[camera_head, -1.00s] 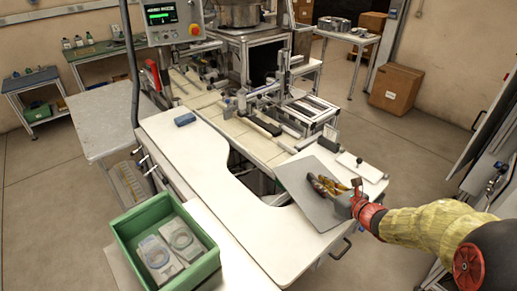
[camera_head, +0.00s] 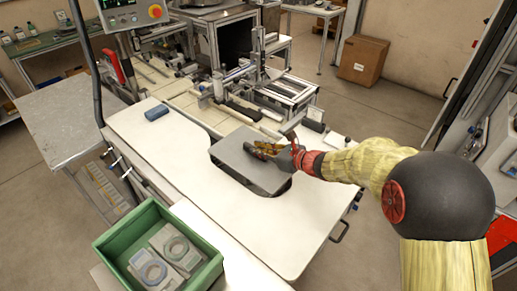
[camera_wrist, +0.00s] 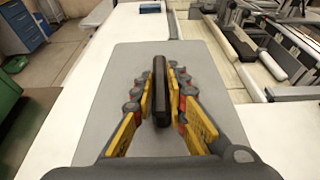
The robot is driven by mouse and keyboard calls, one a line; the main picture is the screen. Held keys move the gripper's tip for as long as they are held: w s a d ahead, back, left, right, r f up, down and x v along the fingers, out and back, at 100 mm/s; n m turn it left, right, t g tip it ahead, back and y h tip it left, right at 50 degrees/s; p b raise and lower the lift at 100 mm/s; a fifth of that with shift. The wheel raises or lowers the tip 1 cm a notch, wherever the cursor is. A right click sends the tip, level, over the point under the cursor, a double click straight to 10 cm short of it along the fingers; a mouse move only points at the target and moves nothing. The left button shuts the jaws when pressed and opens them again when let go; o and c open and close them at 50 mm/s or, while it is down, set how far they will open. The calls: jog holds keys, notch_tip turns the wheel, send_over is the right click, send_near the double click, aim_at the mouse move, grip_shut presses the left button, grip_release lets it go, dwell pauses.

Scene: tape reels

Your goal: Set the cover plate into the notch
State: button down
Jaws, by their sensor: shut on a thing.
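The cover plate (camera_head: 262,177) is a flat grey sheet with a dark upright handle (camera_wrist: 160,85) in its middle. My gripper (camera_head: 258,150) is shut on that handle, with its yellow fingers on both sides. The plate also shows below the fingers in the wrist view (camera_wrist: 112,90). It lies over the notch (camera_head: 223,168) in the white table's edge and covers most of it. Dark gaps of the notch show along the plate's left and lower edges. I cannot tell whether the plate touches the table or hovers just above it.
The white table (camera_head: 190,170) is mostly clear, with a blue block (camera_head: 157,112) at its far left. A green bin (camera_head: 112,250) with round-holed grey parts stands at the near left. Machine rails and a conveyor (camera_head: 195,103) lie beyond the notch.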

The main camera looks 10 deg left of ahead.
notch_tip(320, 180, down, 7)
jog(key=b, duration=0.4)
jog(key=shift+b, duration=0.3)
dwell(0.3)
jog(key=c, duration=2)
grip_release()
jog(key=shift+c, duration=0.2)
jog(key=shift+o, duration=1.2)
jog(key=shift+o, duration=0.6)
jog(key=shift+s+d+f, duration=0.1)
jog(key=v, duration=1.2)
